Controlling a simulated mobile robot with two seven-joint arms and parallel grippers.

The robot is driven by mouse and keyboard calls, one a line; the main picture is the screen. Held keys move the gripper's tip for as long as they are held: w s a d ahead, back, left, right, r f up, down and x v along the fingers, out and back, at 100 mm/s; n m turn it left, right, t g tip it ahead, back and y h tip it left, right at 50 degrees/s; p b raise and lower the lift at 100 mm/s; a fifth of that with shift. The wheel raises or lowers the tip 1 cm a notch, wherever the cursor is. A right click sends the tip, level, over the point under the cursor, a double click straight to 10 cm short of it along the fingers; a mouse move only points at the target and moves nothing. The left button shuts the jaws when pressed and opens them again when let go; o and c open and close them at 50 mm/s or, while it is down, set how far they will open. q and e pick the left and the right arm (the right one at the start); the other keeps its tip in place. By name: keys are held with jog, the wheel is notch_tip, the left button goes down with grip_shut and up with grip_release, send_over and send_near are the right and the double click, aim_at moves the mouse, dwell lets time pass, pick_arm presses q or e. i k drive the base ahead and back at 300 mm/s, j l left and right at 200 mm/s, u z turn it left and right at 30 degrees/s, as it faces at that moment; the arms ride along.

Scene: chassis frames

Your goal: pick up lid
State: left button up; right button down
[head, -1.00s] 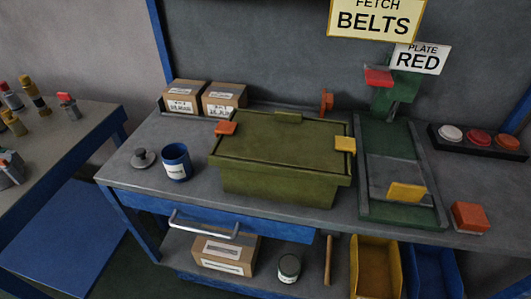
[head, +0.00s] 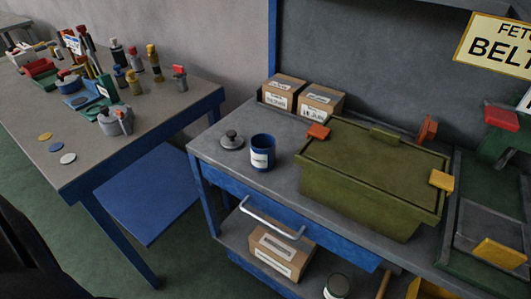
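A small round grey lid (head: 232,140) with a knob on top lies flat on the workbench, near its left end. A blue canister (head: 262,153) with a white label stands upright just to the right of the lid, apart from it. The canister looks open at the top. Neither of my grippers shows in the head view. A dark shape at the lower left edge is too unclear to name.
An olive box (head: 370,190) with orange and yellow clips stands right of the canister. Two cardboard boxes (head: 300,97) stand behind. The workbench (head: 215,165) is clear around the lid. A drawer handle (head: 270,217) sticks out in front. A side table (head: 85,150) holds several tools.

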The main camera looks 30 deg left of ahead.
aim_at(231, 140)
jog(key=u, duration=1.2)
jog(key=i, duration=0.05)
